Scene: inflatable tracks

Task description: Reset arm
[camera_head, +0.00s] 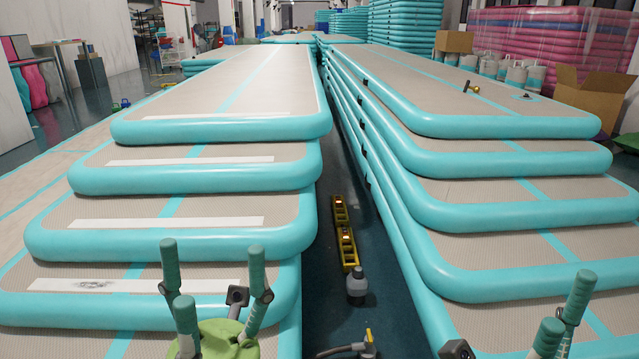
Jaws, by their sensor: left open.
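My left gripper (212,268) is at the bottom left, its teal fingers pointing up and spread apart with nothing between them. It is in front of the left stack of inflatable tracks (230,128). My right gripper (563,312) is partly in view at the bottom right, in front of the right stack of inflatable tracks (500,127). Only some of its teal fingers show, and the rest is cut off by the lower edge. No held object shows at either gripper.
A narrow aisle runs between the stacks. In it are yellow devices (347,250), a grey bottle (356,286) and a hose fitting (368,345). A small brass-coloured item (471,88) lies on the right stack. An open cardboard box (592,98) stands at right.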

